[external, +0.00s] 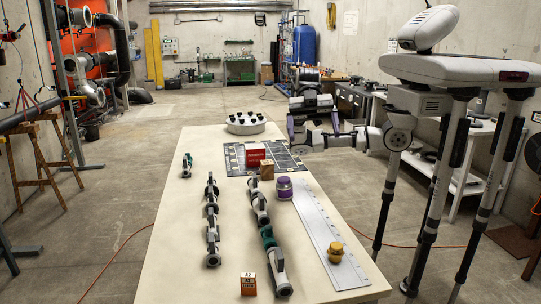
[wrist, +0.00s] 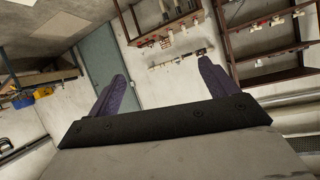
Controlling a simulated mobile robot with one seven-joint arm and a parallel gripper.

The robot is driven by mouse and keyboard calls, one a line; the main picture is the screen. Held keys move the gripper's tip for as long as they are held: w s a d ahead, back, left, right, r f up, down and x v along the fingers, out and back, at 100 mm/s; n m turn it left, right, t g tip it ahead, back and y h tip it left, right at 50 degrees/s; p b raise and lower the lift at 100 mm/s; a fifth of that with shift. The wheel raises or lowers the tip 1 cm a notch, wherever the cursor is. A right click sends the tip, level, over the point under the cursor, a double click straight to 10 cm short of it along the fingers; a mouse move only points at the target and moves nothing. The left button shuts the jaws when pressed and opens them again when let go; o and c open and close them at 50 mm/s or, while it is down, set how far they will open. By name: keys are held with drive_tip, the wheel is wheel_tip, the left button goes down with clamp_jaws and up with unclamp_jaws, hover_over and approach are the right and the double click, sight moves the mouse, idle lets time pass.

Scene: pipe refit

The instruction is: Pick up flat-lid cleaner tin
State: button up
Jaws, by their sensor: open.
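Two small tins are on the table in the external view. A purple tin (external: 284,188) stands upright near the middle, left of the pale grey strip's far end. A yellow-amber tin (external: 335,252) stands on that strip near the table's front right. The lid shapes are too small to tell surely which is the flat-lid cleaner tin. My gripper (wrist: 162,68) is open and empty in the wrist view, its two purple fingers spread apart. In the external view it is up beyond the far right part of the table, well away from both tins. The wrist view shows no tin.
Jointed pipe assemblies (external: 212,222) and (external: 262,225) run along the table. A small orange-white box (external: 248,284) is in front. A white round tray (external: 246,126) stands at the back.

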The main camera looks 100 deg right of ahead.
drive_tip(key=w+d+f+m+h+b, duration=0.1)
drive_tip(key=w+d+f+m+h, duration=0.15)
drive_tip(key=d+f, duration=0.45)
drive_tip(key=w+d+f+m+h+b, duration=0.15)
drive_tip(key=d+f+h, duration=0.3)
drive_tip(key=d, duration=0.55)
drive_tip(key=m+g+h+b, duration=0.1)
drive_tip(key=m+g+h, duration=0.2)
drive_tip(key=m+h, duration=0.2)
hover_over(284, 178)
wheel_tip(284, 178, down, 8)
drive_tip(key=f, duration=0.1)
wheel_tip(284, 178, down, 7)
drive_tip(key=shift+s+d+f, duration=0.1)
drive_tip(key=shift+s, duration=0.05)
drive_tip(key=shift+a+f+p, duration=0.15)
drive_tip(key=shift+f+p, duration=0.15)
drive_tip(key=shift+f, duration=1.25)
drive_tip(key=shift+a+f+p, duration=0.1)
drive_tip(key=shift+f+p, duration=0.15)
drive_tip(key=shift+f, duration=1.3)
drive_tip(key=c, duration=1.2)
drive_tip(key=shift+c, duration=0.4)
drive_tip(key=shift+r, duration=0.15)
